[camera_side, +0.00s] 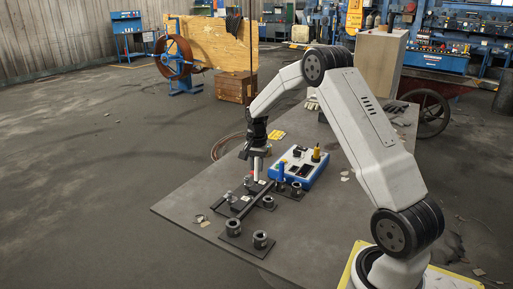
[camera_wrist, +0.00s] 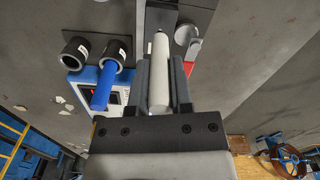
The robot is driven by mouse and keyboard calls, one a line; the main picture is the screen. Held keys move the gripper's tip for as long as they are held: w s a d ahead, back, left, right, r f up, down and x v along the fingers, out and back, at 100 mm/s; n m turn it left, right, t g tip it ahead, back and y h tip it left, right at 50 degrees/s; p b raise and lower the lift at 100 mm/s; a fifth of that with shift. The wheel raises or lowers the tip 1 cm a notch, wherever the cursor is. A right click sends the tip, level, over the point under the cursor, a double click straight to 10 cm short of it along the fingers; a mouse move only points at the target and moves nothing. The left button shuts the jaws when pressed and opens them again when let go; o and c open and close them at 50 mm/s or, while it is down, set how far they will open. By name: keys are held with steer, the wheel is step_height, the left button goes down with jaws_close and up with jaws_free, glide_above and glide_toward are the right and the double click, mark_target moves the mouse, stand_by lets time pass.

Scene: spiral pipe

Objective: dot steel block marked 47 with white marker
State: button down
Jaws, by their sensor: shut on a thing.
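My gripper (camera_side: 255,153) points down over the dark fixtures on the table. In the wrist view, my gripper (camera_wrist: 161,62) is shut on a white marker (camera_wrist: 160,85), held lengthwise between its fingers. The marker's narrow tip points away from the palm, over a dark plate. In the side view the marker (camera_side: 257,166) hangs nearly upright. Small metal pieces (camera_side: 230,197) stand on the dark plates beneath. A round grey metal piece (camera_wrist: 187,34) sits just right of the marker tip in the wrist view. No number 47 is legible, so I cannot tell which piece is the block.
Black cups (camera_side: 260,239) stand on a plate at the table's near end. A blue marker (camera_wrist: 104,88) stands in another cup. A blue-and-white device (camera_side: 300,168) with a yellow-topped item (camera_side: 316,153) is to the right. The grey table (camera_side: 185,200) is clear at left.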

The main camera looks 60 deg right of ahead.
steer(key=shift+f, duration=0.65)
stand_by(1.9)
steer(key=shift+r, duration=3.6)
